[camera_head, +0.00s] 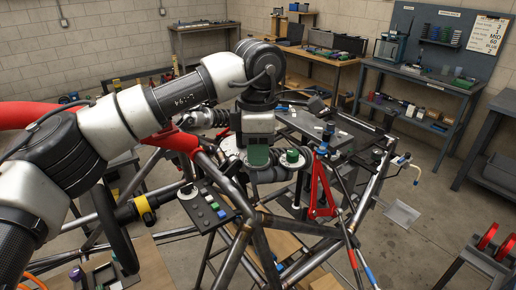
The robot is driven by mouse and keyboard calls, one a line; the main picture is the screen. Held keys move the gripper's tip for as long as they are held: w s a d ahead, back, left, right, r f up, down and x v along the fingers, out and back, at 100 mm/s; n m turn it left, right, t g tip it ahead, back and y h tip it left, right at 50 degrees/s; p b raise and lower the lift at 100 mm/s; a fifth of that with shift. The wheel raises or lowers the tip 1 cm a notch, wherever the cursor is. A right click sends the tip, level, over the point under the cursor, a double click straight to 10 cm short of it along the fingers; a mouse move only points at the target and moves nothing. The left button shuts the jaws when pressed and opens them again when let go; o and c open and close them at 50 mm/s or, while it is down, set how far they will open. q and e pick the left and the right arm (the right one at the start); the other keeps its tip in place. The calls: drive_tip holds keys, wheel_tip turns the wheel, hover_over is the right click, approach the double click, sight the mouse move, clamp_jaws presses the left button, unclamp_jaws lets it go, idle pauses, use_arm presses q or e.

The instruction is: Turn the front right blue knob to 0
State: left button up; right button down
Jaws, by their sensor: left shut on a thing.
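My left gripper (258,146) points down over the front of the tube chassis, shut on a dark green round piece (258,157) directly under its jaws. The contact is small and partly hidden. A white round plate (232,160) shows beside that piece. Just right of it, apart from the gripper, a green-topped knob (292,156) sits on a pale round base. A small blue piece (328,132) stands further right, above a red wishbone-shaped part (322,192). I cannot tell which piece is the front right blue knob, and no dial marks are legible. My right gripper is not in view.
Crossing chassis tubes (262,235) fill the space below. A workbench (425,85) and pegboard stand behind at right. A rack with red reels (487,238) is at lower right. Open floor lies between.

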use_arm(q)
drive_tip(key=shift+r, duration=0.15)
drive_tip(key=o, duration=0.9)
drive_tip(key=shift+o, duration=0.2)
wheel_tip(320, 180, up, 11)
drive_tip(key=b, duration=0.1)
drive_tip(key=shift+b, duration=0.35)
drive_tip(key=shift+f, duration=0.2)
